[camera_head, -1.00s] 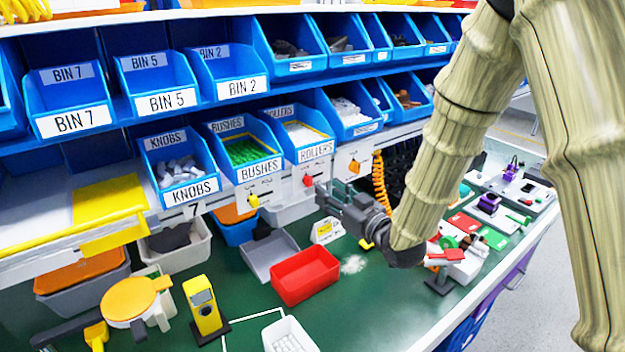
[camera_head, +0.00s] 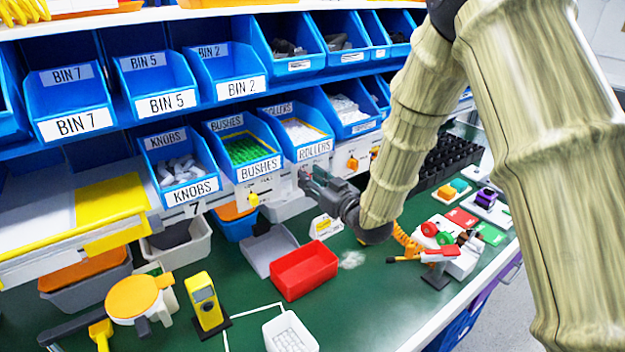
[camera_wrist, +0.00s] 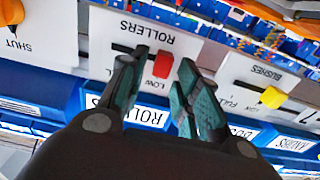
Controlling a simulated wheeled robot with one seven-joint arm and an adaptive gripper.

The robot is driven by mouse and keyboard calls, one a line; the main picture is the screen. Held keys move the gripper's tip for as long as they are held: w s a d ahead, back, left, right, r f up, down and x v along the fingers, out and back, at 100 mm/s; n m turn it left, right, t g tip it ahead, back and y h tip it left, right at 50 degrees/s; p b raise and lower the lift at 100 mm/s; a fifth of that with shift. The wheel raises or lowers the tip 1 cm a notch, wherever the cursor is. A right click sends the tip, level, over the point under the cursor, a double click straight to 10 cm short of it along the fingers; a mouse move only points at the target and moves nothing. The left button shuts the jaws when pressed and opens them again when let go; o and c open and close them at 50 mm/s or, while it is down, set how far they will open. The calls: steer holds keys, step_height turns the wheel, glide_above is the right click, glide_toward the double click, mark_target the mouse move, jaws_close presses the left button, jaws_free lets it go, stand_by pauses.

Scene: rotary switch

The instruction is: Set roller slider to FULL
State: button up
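The red roller slider knob (camera_wrist: 163,65) shows in the wrist view, on a white panel (camera_wrist: 122,30) marked ROLLERS, upside down in this view. The knob is at the right end of its dark slot, by the word LOW. My gripper (camera_wrist: 158,68) is open, with one finger on each side of the knob in the picture. I cannot tell whether either finger touches it. In the head view my gripper (camera_head: 306,180) is at the panel below the ROLLERS bin (camera_head: 315,150) and hides the red knob.
A BUSHES panel with a yellow slider knob (camera_wrist: 273,97) is to the right in the wrist view. An orange knob (camera_wrist: 11,12) marked SHUT is at the left. In the head view a red bin (camera_head: 303,270) stands on the green table below my gripper.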

jaws_close()
steer(key=w+d+b, duration=0.1)
steer(key=d, duration=0.1)
steer(key=w+d+b, duration=0.1)
steer(key=w+d, duration=0.1)
steer(key=shift+r, duration=0.1)
steer(key=shift+d, duration=0.1)
steer(key=shift+o, duration=1.7)
jaws_free()
steer(key=shift+w+d, duration=0.1)
steer(key=v, duration=1.2)
